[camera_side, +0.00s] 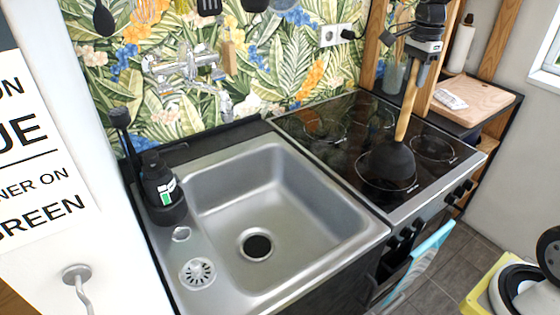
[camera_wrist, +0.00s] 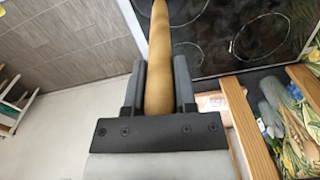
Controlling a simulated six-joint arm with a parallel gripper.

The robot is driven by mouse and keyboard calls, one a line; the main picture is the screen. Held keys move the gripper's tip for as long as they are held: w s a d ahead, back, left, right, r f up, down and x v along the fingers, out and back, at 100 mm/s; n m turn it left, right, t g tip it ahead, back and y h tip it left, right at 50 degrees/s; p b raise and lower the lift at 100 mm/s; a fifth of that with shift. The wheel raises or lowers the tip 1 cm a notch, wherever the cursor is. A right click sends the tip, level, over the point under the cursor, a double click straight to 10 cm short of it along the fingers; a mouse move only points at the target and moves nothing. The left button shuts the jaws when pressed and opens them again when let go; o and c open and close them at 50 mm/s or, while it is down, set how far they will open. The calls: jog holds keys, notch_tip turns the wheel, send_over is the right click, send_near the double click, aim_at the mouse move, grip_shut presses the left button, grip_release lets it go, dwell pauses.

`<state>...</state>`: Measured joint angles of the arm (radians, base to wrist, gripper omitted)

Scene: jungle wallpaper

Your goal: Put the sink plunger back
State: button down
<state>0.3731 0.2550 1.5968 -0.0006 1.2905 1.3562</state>
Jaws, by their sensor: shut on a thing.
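The sink plunger has a black rubber cup (camera_side: 387,168) and a wooden handle (camera_side: 407,108). It stands nearly upright, slightly tilted, with the cup over the black stove top (camera_side: 330,150); I cannot tell whether the cup touches the glass. My gripper (camera_side: 420,60) is shut on the upper part of the handle. In the wrist view the wooden handle (camera_wrist: 158,60) runs between the two dark fingers of my gripper (camera_wrist: 160,90), and the cup is out of sight.
A steel sink (camera_side: 290,200) lies left of the stove, with a dark bottle (camera_side: 160,185) at its left edge. A wooden board (camera_side: 472,97) lies on the shelf at right beside wooden posts. A blue towel (camera_side: 425,255) hangs at the stove front. The sink basin is empty.

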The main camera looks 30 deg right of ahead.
jog(key=shift+w+d+f, duration=0.15)
jog(key=shift+w+f, duration=0.25)
jog(key=shift+f, duration=0.15)
jog(key=shift+w+d+f, duration=0.1)
jog(key=shift+w+f, duration=0.1)
jog(key=shift+f, duration=0.8)
jog(key=shift+w+f, duration=0.15)
jog(key=shift+f, duration=0.9)
jog(key=shift+c, duration=2)
grip_release()
notch_tip(320, 180, up, 12)
